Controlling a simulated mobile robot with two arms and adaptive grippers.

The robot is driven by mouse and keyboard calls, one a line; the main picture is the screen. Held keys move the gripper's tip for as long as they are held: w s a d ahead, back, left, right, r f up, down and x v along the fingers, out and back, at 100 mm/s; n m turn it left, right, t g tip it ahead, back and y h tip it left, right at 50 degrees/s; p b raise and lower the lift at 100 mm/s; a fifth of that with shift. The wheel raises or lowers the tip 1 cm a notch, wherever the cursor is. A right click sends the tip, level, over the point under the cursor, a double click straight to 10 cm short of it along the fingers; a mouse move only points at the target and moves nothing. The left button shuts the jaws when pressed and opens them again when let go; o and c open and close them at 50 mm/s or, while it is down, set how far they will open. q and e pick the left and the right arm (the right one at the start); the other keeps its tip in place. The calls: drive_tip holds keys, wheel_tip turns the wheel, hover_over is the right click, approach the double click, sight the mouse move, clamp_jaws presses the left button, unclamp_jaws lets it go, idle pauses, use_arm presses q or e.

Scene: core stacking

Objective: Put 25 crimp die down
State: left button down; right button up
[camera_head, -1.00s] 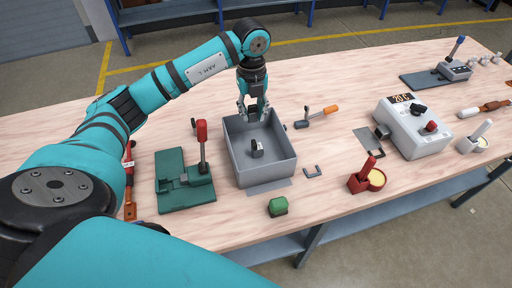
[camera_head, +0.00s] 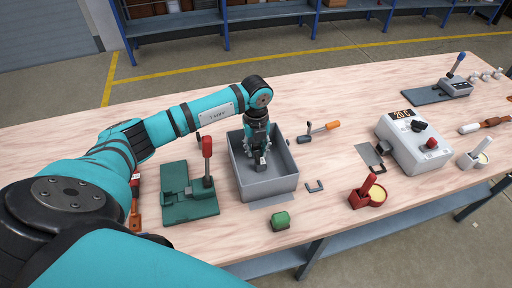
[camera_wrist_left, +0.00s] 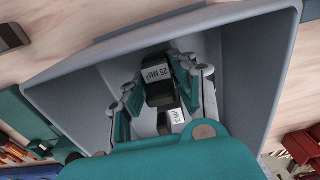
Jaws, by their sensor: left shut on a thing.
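My left gripper (camera_head: 261,150) is down inside the grey open box (camera_head: 274,188), its fingers closed around the 25 crimp die. In the left wrist view the die (camera_wrist_left: 157,88) is a dark block with a white "25 MM²" label, between the fingers of my left gripper (camera_wrist_left: 158,95). Another dark die with a white label (camera_wrist_left: 175,117) shows just below it, inside the box; its label is unclear. I cannot tell whether the held die touches the box floor. My right gripper is not in view.
A green press with a red handle (camera_head: 187,204) stands left of the box. A green block (camera_head: 281,221), a grey bracket (camera_head: 315,186) and a red holder (camera_head: 363,195) are to the front and right. Another labelled die (camera_wrist_left: 12,38) lies outside the box.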

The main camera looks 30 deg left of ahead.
use_arm(q)
drive_tip(key=c, duration=1.1)
unclamp_jaws()
drive_tip(key=shift+o, duration=0.2)
drive_tip(key=shift+r, duration=0.25)
wheel_tip(320, 180, up, 11)
drive_tip(key=b, duration=0.2)
drive_tip(key=shift+r+b, duration=0.15)
drive_tip(key=shift+b, duration=0.2)
drive_tip(key=shift+r, duration=0.2)
